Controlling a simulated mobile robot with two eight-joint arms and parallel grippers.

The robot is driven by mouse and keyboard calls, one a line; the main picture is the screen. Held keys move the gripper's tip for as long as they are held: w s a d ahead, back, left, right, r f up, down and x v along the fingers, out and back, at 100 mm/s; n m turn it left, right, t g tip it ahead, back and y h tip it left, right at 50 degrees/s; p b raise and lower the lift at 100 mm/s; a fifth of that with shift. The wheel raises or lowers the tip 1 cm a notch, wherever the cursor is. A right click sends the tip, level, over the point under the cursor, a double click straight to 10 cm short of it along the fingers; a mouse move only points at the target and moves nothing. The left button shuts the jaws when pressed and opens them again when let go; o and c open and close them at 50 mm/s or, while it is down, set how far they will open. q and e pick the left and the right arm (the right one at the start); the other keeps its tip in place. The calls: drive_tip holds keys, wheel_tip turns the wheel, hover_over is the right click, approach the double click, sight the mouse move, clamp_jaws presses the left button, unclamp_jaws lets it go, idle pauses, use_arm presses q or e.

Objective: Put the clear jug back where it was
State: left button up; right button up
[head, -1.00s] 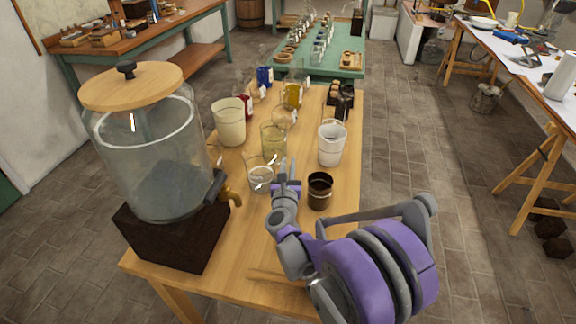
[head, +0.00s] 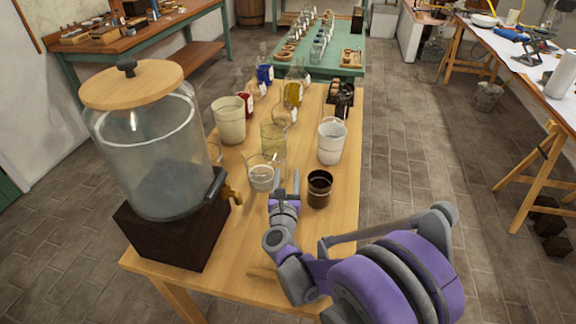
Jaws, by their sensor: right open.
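The clear jug (head: 258,178) stands upright on the wooden table, just in front of the large dispenser's tap side. It looks like clear glass with a pale lower part. My right gripper (head: 288,190) is open and empty, close beside the jug's right side. The gap between jug and fingers is too small to judge, and I cannot tell if they touch. My left gripper is not in view.
A large glass dispenser (head: 152,150) with a tap stands at left. A dark brown cup (head: 319,190) is close to the gripper's right. A white beaker (head: 331,143), yellowish glass (head: 273,137) and cream beaker (head: 229,122) stand behind. The table's front right is mostly under my arm.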

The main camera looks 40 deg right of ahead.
drive_tip(key=v, duration=0.6)
idle(0.4)
